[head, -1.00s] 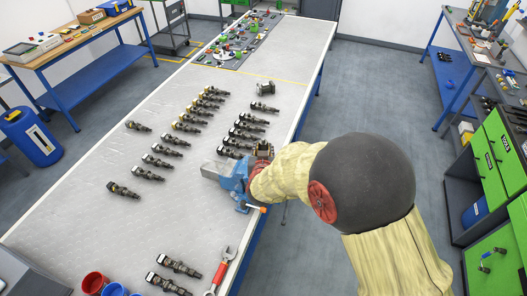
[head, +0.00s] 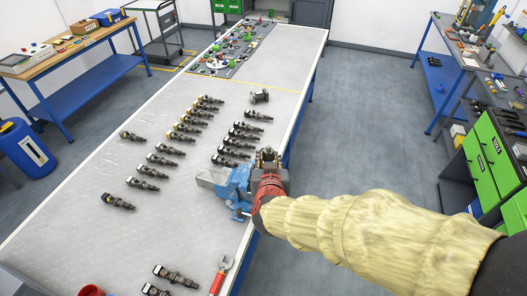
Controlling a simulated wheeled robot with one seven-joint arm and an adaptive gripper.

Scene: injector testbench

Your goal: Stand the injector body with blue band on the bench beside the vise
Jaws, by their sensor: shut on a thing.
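A blue vise (head: 236,184) with a grey jaw stands at the right edge of the bench (head: 150,232). My gripper (head: 267,158) is right beside the vise, on its right side at the bench edge. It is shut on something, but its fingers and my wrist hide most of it. I cannot make out a blue band or tell how the held thing is tilted. Several dark injector bodies lie in rows on the bench, among them one (head: 118,201) at the left and one (head: 232,149) behind the vise. No blue band shows on these.
A red-handled wrench (head: 220,277) and more injector bodies (head: 176,275) lie at the front. A dark spool-like part (head: 259,96) stands farther back. The bench left of the vise has bare room.

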